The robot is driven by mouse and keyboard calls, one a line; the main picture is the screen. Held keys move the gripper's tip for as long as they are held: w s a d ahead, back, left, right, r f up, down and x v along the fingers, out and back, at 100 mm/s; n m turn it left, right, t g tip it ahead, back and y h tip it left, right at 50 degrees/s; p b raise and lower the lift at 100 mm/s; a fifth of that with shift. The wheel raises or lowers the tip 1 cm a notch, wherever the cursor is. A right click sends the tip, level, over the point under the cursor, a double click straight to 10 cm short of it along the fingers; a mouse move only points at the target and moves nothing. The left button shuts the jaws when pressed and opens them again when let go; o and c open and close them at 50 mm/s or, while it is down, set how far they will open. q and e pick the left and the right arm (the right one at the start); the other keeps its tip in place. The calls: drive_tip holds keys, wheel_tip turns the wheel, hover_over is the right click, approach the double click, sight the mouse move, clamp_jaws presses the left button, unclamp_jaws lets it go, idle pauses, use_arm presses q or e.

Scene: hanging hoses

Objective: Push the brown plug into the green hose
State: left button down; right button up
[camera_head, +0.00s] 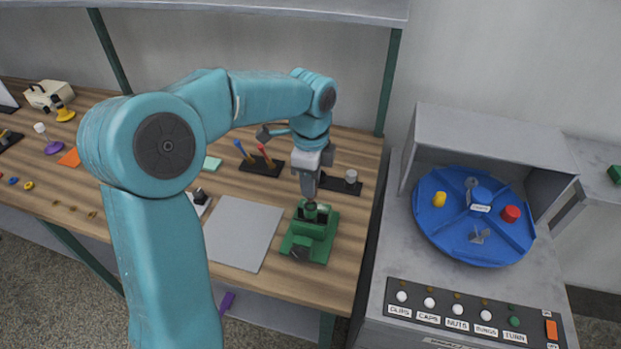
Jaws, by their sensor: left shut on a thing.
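My left gripper (309,188) points straight down over the right part of the wooden bench. It is shut on a small dark piece, mostly hidden by the fingers; I cannot tell if this is the brown plug. Right below is a green vise-like block (310,238) with a short dark green upright round part (311,211) on top, which may be the green hose's end. The fingertips are just above or at this part; whether they touch cannot be told. No other brown plug or green hose can be made out. My right gripper is not in view.
A grey mat (241,232) lies left of the green block. A dark holder with blue and red-handled tools (262,167) and a dark strip with a grey cylinder (350,177) stand behind. A blue turntable (472,247) in a grey machine is right. My left arm hides part of the bench.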

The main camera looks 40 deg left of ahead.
use_arm(q)
drive_tip(key=shift+f+b, duration=1.2)
drive_tip(key=shift+f, duration=0.65)
drive_tip(key=c, duration=0.8)
unclamp_jaws()
drive_tip(key=shift+r, duration=0.1)
wheel_tip(320, 180, up, 16)
drive_tip(key=shift+r+p, duration=0.1)
drive_tip(key=shift+p, duration=0.9)
